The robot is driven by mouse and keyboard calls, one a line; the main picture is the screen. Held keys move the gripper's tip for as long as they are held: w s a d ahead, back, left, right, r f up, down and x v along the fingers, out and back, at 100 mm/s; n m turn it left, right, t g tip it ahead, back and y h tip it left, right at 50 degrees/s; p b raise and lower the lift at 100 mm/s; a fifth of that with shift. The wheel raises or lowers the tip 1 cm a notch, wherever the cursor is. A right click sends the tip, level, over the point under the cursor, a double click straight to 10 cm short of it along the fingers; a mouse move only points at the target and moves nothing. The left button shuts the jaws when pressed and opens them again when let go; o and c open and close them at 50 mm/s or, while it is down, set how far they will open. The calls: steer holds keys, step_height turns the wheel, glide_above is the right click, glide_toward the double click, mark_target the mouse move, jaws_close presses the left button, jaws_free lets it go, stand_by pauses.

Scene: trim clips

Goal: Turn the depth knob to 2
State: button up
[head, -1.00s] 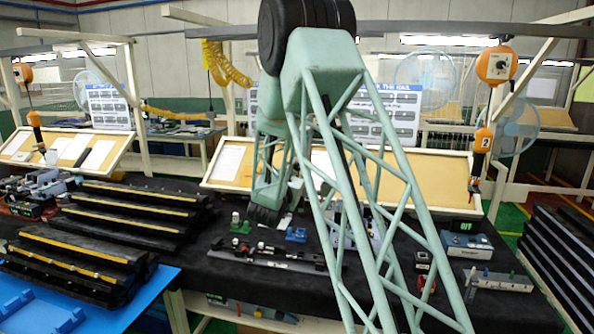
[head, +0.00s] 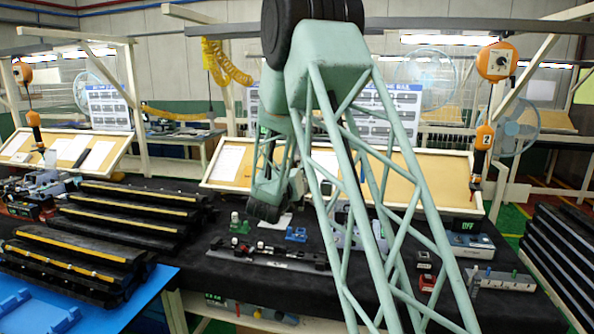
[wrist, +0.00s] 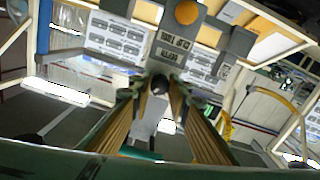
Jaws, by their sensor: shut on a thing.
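In the wrist view my gripper (wrist: 160,92) has its two long tan-sided fingers converging on a small dark round knob (wrist: 160,83), and it is shut on it. The knob sits at the lower edge of a grey device (wrist: 172,44) with small dark display panels and a round orange button (wrist: 187,12). The display text and the knob's setting are too small to read, and the fingers partly cover the knob.
Black stepped racks (head: 130,215) stand at left. A grey-blue box with a display (head: 470,245) and a pale block with small pegs (head: 505,281) stand at right.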

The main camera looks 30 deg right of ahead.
steer(key=n, duration=0.6)
steer(key=shift+n, duration=0.3)
stand_by(0.5)
steer(key=o, duration=0.8)
steer(key=shift+o, duration=0.2)
steer(key=shift+s+a, duration=0.1)
steer(key=v, duration=1.1)
steer(key=shift+s+a, duration=0.25)
steer(key=shift+s, duration=0.05)
steer(key=shift+a, duration=0.1)
